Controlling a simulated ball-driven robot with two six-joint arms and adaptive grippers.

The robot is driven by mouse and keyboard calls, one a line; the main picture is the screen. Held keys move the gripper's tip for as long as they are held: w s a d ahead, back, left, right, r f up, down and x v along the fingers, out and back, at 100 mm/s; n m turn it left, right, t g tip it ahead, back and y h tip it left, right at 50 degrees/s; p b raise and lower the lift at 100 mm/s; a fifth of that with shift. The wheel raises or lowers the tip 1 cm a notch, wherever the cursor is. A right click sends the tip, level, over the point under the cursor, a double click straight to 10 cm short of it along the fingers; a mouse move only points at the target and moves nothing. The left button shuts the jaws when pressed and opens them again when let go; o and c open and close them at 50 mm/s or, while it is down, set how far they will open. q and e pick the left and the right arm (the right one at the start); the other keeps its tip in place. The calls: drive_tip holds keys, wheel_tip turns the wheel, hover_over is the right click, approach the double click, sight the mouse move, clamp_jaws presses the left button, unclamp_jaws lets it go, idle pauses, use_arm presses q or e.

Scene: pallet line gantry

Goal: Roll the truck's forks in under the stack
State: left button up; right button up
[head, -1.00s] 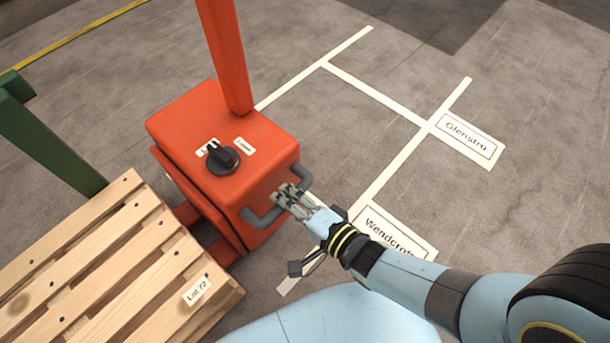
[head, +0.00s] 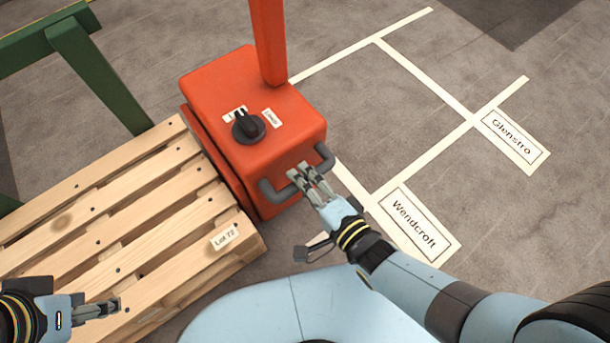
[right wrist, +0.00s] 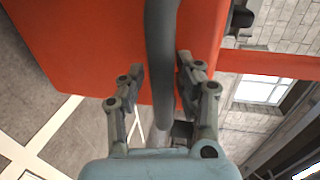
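The orange-red truck (head: 262,120) stands close against the end of the wooden stack (head: 120,215), a slatted pallet labelled "Lot 72". Its forks are not visible; the pallet and truck body hide that area. A grey bar handle (head: 277,194) is on the truck's near face. My right gripper (head: 306,178) is at this handle. In the right wrist view, its two fingers (right wrist: 160,80) close on either side of the grey bar (right wrist: 162,35). My left gripper (head: 118,306) hangs over the pallet's near side at lower left; its finger gap is unclear.
A black knob (head: 248,127) is on the truck's top, beside a red mast (head: 268,40). A green frame (head: 95,70) stands behind the pallet. White floor lines (head: 425,78) and signs "Wendcroft" (head: 420,226) and "Glenstro" (head: 515,140) lie right, on open floor.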

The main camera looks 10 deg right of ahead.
drive_tip(key=shift+o, duration=0.7)
drive_tip(key=shift+w, duration=0.15)
use_arm(q)
drive_tip(key=shift+s, duration=0.15)
use_arm(e)
drive_tip(key=v, duration=1.2)
